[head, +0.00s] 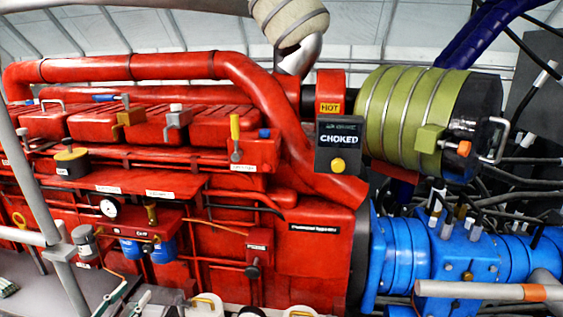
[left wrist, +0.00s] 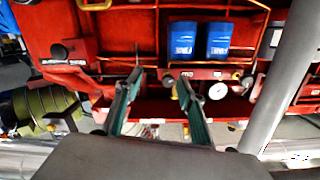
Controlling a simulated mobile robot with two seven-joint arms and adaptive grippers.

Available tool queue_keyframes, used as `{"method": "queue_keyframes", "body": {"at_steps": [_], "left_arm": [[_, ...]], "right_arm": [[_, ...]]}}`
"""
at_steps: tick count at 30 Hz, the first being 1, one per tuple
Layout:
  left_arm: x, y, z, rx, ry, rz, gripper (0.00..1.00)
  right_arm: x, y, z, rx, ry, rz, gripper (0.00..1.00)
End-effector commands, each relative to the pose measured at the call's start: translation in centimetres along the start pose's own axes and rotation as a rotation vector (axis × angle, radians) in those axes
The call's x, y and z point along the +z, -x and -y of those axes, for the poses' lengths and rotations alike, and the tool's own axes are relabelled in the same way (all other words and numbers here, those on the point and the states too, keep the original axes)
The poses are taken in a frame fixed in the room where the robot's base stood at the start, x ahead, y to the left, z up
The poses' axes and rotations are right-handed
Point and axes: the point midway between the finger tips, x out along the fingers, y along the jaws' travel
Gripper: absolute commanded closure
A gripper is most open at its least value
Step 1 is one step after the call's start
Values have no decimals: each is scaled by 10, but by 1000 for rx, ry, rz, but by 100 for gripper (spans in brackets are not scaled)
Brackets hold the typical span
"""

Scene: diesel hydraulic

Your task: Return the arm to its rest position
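My left gripper (head: 127,296) is low at the left of the head view, in front of the red engine (head: 325,262). In the left wrist view its two green fingers (left wrist: 160,78) stand apart with nothing between them. The fingers point toward the engine's side, below the two blue canisters (left wrist: 215,40) and left of the white round gauge (left wrist: 218,91). No contact with the engine can be made out. My right gripper is in neither view.
A grey rail post (head: 45,205) stands close to the left gripper, and shows large at right in the wrist view (left wrist: 285,85). A horizontal rail with an orange band (head: 490,291) crosses the lower right, before the blue gearbox housing (head: 405,255). Hoses crowd the right side.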

Motion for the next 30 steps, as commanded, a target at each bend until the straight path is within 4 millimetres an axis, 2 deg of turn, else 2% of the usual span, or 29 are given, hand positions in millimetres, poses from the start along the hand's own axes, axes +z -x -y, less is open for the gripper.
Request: {"method": "queue_keyframes", "body": {"at_steps": [1, 3, 9, 12, 16, 18, 21, 30], "left_arm": [[25, 11, -22, 14, 10, 48, 61], [58, 27, -52, 34, 13, 117, 61], [141, 89, -145, 104, 17, 314, 61], [169, 122, -189, 141, 19, 399, 61], [192, 157, -232, 181, 19, 481, 61], [199, 170, -247, 195, 18, 509, 61], [203, 180, -259, 207, 16, 531, 61], [205, 182, -263, 211, 15, 537, 61]], "right_arm": [[0, 0, 0, 0, 0, 0, 100], [0, 0, 0, 0, 0, 0, 100], [0, 0, 0, 0, 0, 0, 100], [0, 0, 0, 0, 1, 0, 100], [0, 0, 0, 0, 1, 0, 100], [0, 0, 0, 0, 1, 0, 100], [0, 0, 0, 0, 1, 1, 100], [0, 0, 0, 0, 1, 1, 100]]}}
